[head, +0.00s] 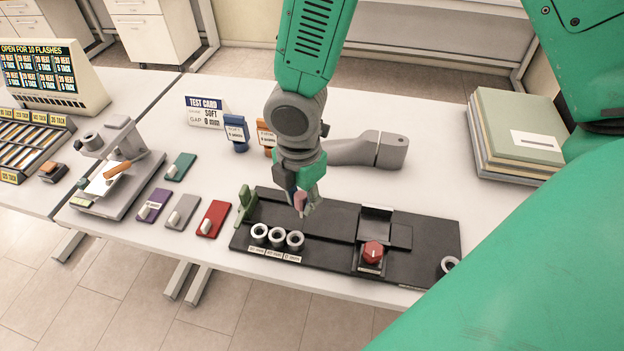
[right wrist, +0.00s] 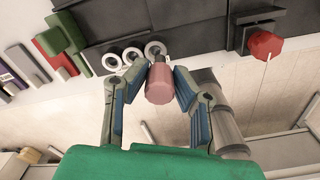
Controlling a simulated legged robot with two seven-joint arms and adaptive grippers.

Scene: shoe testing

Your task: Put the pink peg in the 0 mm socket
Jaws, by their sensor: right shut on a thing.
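My right gripper (head: 302,208) is shut on the pink peg (head: 300,198) and holds it above the black board (head: 330,222). In the right wrist view the peg (right wrist: 158,86) sits between the two fingertips (right wrist: 155,72). Three pale ring sockets stand in a row at the board's front left. The rightmost one, the 0 mm socket (head: 295,241), has a label that seems to read 0 mm. In the head view the peg is behind and above it, apart. In the right wrist view the peg's far end appears close to this socket (right wrist: 155,49). My left gripper is not in view.
A red knob (head: 373,252) stands on the board right of the sockets, and a green upright piece (head: 246,203) at its left end. Red (head: 213,219), grey and purple blocks lie farther left. A grey jointed part (head: 375,149) lies behind the board.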

